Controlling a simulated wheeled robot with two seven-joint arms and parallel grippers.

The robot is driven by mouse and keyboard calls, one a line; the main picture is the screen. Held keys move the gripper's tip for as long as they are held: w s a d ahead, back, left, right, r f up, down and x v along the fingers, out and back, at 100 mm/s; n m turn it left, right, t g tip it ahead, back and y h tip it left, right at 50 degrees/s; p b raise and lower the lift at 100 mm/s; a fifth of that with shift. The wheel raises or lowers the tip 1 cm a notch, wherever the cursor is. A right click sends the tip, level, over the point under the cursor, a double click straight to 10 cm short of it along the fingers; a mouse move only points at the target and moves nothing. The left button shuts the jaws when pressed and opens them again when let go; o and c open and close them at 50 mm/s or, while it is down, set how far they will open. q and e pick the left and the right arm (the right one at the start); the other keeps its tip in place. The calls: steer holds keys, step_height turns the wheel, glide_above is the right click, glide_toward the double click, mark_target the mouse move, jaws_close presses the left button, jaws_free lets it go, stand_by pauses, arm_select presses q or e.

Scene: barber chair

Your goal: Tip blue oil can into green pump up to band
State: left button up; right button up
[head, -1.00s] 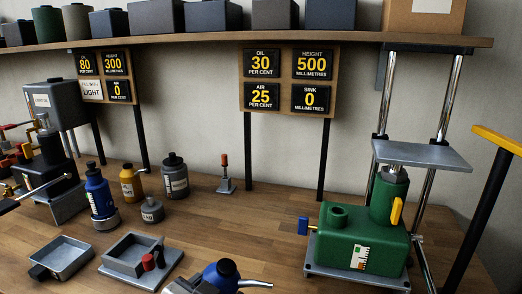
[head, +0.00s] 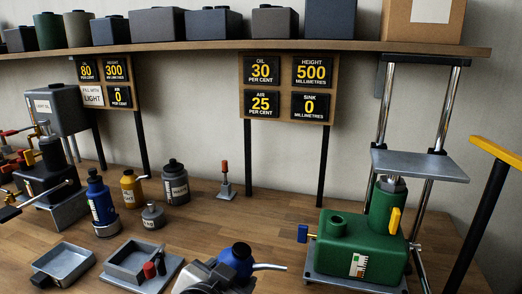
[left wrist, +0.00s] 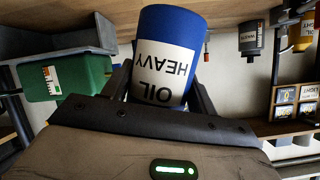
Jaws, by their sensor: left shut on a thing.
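The blue oil can (head: 236,262) has a dark cap and a pale spout pointing right, toward the green pump. My left gripper (head: 222,272) is shut around it at the bottom of the head view. In the left wrist view the can (left wrist: 168,50) sits between the fingers, and its HEAVY OIL label appears upside down. The green pump (head: 345,245) stands to the right, with a filler neck on its top left and a gauge (head: 357,265) with coloured marks on its front. The spout is apart from the neck. The pump also shows in the left wrist view (left wrist: 90,78). My right gripper is out of view.
Another blue bottle (head: 98,205), a yellow can (head: 131,188) and grey containers stand on the left of the bench. Two metal trays (head: 64,262) lie in front of them. A board (head: 287,88) reads OIL 30, HEIGHT 500. Bench between can and pump is clear.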

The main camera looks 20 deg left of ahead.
arm_select(q)
steer(key=w+d+r, duration=0.4)
steer(key=w+r, duration=0.2)
steer(key=r, duration=0.2)
steer(key=w+d+r, duration=0.3)
steer(key=w+r, duration=0.3)
steer(key=r, duration=0.2)
steer(key=shift+w+d+r, duration=0.15)
steer(key=shift+d+r, duration=0.1)
steer(key=shift+d, duration=0.15)
stand_by(2.5)
steer(key=shift+a+r+m+y, duration=0.15)
steer(key=shift+r+m+y, duration=0.15)
steer(key=shift+m, duration=0.1)
stand_by(0.5)
steer(key=shift+a+r+m+y, duration=0.1)
steer(key=shift+r+m+y, duration=0.1)
steer(key=shift+m+y, duration=0.15)
stand_by(1.6)
steer(key=shift+r+m+y, duration=0.15)
steer(key=shift+m+y, duration=0.1)
steer(key=shift+m, duration=0.1)
stand_by(0.3)
